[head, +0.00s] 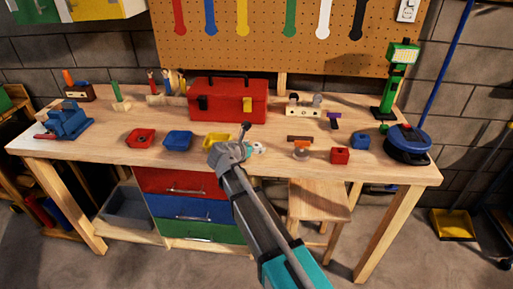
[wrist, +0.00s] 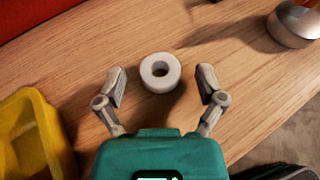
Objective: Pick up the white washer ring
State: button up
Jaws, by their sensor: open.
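The white washer ring (wrist: 149,80) lies flat on the wooden workbench in the wrist view, just beyond and between my fingertips. In the head view the ring (head: 257,148) shows small, partly hidden beside my gripper. My gripper (wrist: 161,86) is open and empty, with one finger to the left of the ring and one to the right. Neither finger appears to touch it. In the head view my gripper (head: 246,143) is over the front middle of the bench, and its fingers are hard to make out.
A yellow bin (wrist: 35,135) stands close on the left, and a round metal-topped object (wrist: 296,22) at upper right. A red toolbox (head: 228,99) stands behind. The workbench (head: 105,140) has a front edge close to the ring. A stool (head: 318,202) stands below.

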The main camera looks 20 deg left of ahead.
jog(key=c, duration=0.9)
jog(key=shift+r, duration=0.15)
notch_tip(320, 180, up, 3)
jog(key=p, duration=0.3)
jog(key=shift+f, duration=0.2)
jog(key=s+d+r+p, duration=0.1)
jog(key=s+r+p, duration=0.2)
jog(key=s, duration=0.1)
jog(key=s+d+r+p, duration=0.2)
jog(key=s+r+p, duration=0.1)
jog(key=s, duration=0.2)
jog(key=s+d+r+p, duration=0.1)
jog(key=s+r+p, duration=0.3)
jog(key=shift+s+d, duration=0.15)
jog(key=shift+s, duration=0.05)
